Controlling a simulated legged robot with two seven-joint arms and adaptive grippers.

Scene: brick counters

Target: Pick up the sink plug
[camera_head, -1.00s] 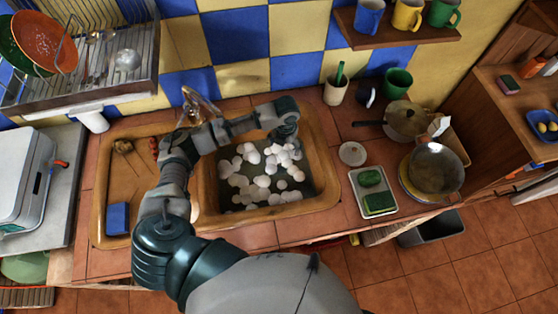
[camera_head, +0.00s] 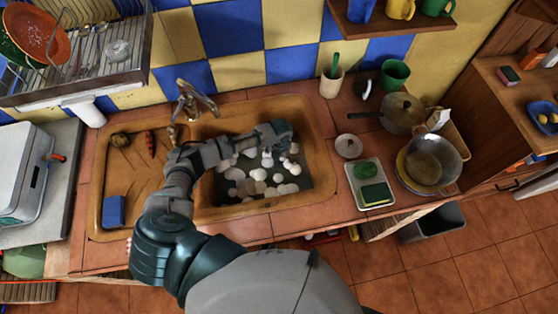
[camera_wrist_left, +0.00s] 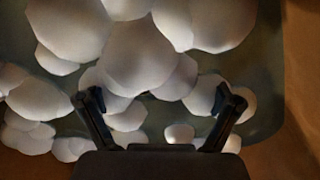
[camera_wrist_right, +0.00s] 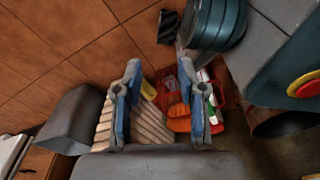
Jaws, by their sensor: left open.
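The brown sink (camera_head: 318,190) holds dark water (camera_head: 207,188) with several clumps of white foam (camera_head: 255,180) on it. I cannot make out the sink plug in any view; the foam and water hide much of the basin. My left gripper (camera_wrist_left: 160,95) is open, its two dark fingers apart over the foam, with nothing seen between them but foam and water. In the head view my left arm reaches over the basin, its hand near the foam at the back right. My right gripper (camera_wrist_right: 158,70) is open and empty, above the floor and away from the sink.
A metal faucet (camera_head: 192,100) stands behind the sink. A blue sponge (camera_head: 114,211) lies on the drainboard at left. To the right are a white tray (camera_head: 361,198) with green sponges, a lid (camera_head: 348,146) and pans (camera_head: 430,162). A red crate (camera_wrist_right: 219,123) is below my right gripper.

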